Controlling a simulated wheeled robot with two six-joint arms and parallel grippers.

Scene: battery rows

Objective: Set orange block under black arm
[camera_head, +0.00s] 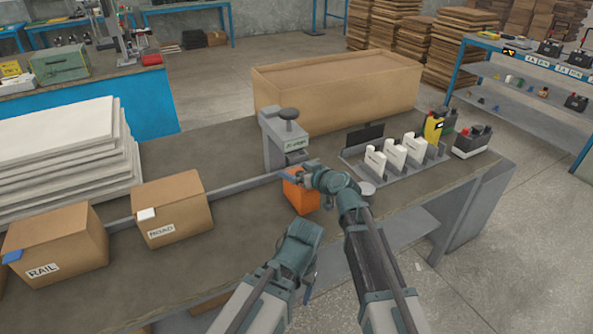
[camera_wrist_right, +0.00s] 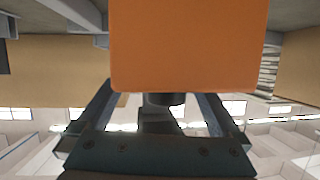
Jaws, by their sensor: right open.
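The orange block (camera_head: 299,194) stands on the workbench just in front of a grey press-like stand (camera_head: 283,145) with a dark knob on top and a dark part at its front. My right gripper (camera_head: 305,178) is open at the block's upper right in the head view. In the right wrist view the orange block (camera_wrist_right: 188,45) fills the upper middle, and it hides the fingertips of the right gripper (camera_wrist_right: 160,100). I cannot tell whether the fingers touch it. My left gripper (camera_head: 308,278) is low in front of the bench edge; its jaws are not clear.
Two cardboard boxes (camera_head: 172,212) stand to the left, with stacked white sheets (camera_head: 65,155) behind. A large carton (camera_head: 338,90) is at the back. A grey rack (camera_head: 425,170) with white pieces stands to the right. A grey rail (camera_head: 240,188) runs left from the stand.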

